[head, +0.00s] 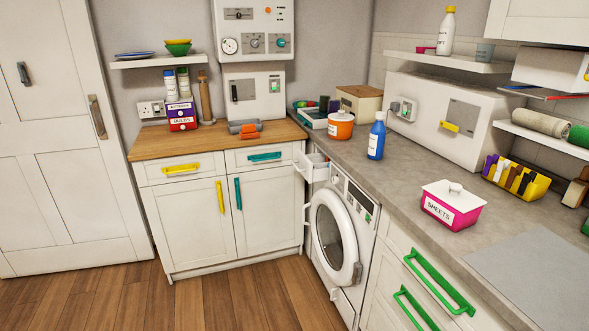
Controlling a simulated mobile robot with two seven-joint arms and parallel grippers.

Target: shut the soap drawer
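The soap drawer (311,168) is at the upper left of the white front-loading machine (337,232) under the grey worktop. It is pulled out and sticks forward past the machine's front, close to the corner of the wooden-topped cupboard. Its inside is too small to make out. The machine's round door (334,237) appears closed, below and to the right of the drawer. Neither of my grippers is in view, so nothing of mine touches the drawer.
The cupboard (222,208) with yellow and teal handles stands left of the machine. Green-handled drawers (424,285) are at the right. A blue bottle (376,138), an orange pot (340,126) and a pink sheets box (452,206) stand on the worktop (400,180). The wooden floor (240,298) in front is clear.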

